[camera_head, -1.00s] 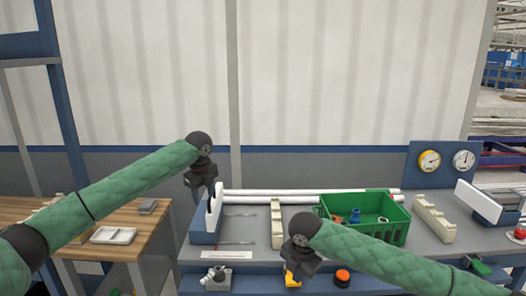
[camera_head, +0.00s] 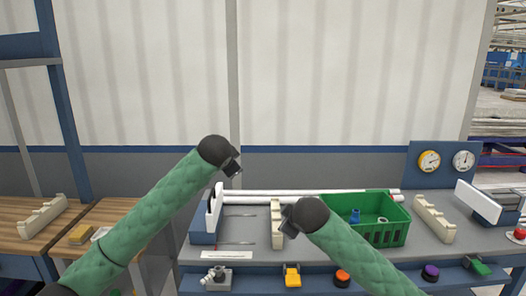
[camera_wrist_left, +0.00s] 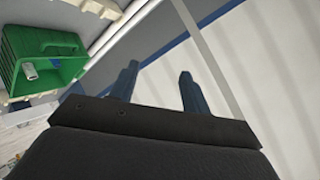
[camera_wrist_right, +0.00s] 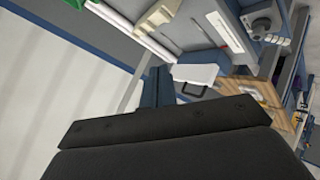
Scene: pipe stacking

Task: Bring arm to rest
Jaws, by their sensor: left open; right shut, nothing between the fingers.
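My left arm comes in from the left in the head view, with its gripper (camera_head: 232,167) raised in front of the wall, above the back left of the bench. In the left wrist view its two fingers (camera_wrist_left: 157,88) stand apart with nothing between them. My right arm comes in from the lower right, and its gripper (camera_head: 288,219) hangs over the middle of the bench by a cream notched rack (camera_head: 277,222). In the right wrist view its fingers (camera_wrist_right: 156,88) are together and hold nothing. Both grippers are clear of the bench objects in view.
White pipes (camera_head: 300,196) lie along the back of the bench. A green crate (camera_head: 390,232) with small fittings stands right of centre, beside another cream rack (camera_head: 435,218). A blue-and-white holder (camera_head: 205,222) stands at the left. A wooden table (camera_head: 15,215) is far left.

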